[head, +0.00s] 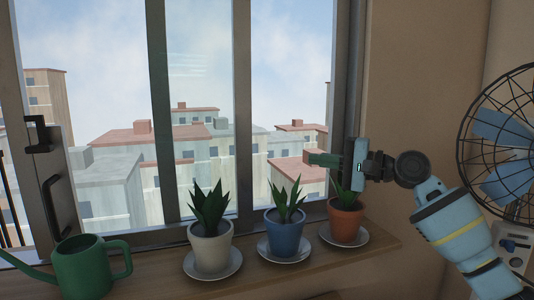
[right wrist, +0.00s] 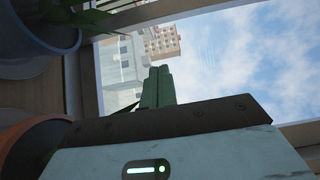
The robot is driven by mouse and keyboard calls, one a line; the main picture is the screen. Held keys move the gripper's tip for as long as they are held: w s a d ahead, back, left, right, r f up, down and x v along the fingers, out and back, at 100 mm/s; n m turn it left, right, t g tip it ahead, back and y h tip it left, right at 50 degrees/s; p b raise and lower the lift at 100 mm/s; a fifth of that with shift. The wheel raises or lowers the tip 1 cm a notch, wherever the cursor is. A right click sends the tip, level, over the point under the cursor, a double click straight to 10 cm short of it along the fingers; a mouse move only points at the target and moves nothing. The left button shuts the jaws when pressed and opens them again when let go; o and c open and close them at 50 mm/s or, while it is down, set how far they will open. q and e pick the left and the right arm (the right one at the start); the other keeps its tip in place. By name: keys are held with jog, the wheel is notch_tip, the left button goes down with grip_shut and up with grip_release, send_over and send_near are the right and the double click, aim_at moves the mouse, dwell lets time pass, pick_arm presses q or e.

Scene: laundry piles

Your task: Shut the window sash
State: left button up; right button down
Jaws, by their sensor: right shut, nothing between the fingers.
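The window sash is part of a tall grey-framed window; upright bars stand at the left, the centre-left (head: 158,110) and the centre (head: 243,110). The pane between the two central bars shows faint streaks like glass. The right part looks clearer, but I cannot tell whether it is glazed. A black handle (head: 38,134) is on the left upright. My right gripper (head: 322,159) points left in front of the window's right part, above the terracotta pot. Its green fingers are together and empty, and they show in the right wrist view (right wrist: 158,88). My left gripper is not visible.
On the wooden sill (head: 150,275) stand a green watering can (head: 85,268) and potted plants in white (head: 210,243), blue (head: 284,238) and terracotta (head: 346,222) pots on saucers. A caged fan (head: 505,135) stands at the right, close to my right arm.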

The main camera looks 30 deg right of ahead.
jog(key=p, duration=0.2)
send_near(266, 155)
jog(key=w+a, duration=0.1)
jog(key=w, duration=0.1)
jog(key=w+a+r, duration=0.1)
jog(key=w+a, duration=0.1)
jog(key=shift+w+a+r, duration=0.15)
jog(key=shift+w+a, duration=0.05)
jog(key=shift+w, duration=0.05)
jog(key=shift+w+a+p, duration=0.15)
jog(key=shift+a+p, duration=0.05)
jog(key=shift+a, duration=0.35)
jog(key=shift+w+a+p, duration=0.15)
jog(key=shift+a, duration=0.4)
jog(key=shift+w+a, duration=0.15)
jog(key=shift+a, duration=0.65)
jog(key=shift+f, duration=0.25)
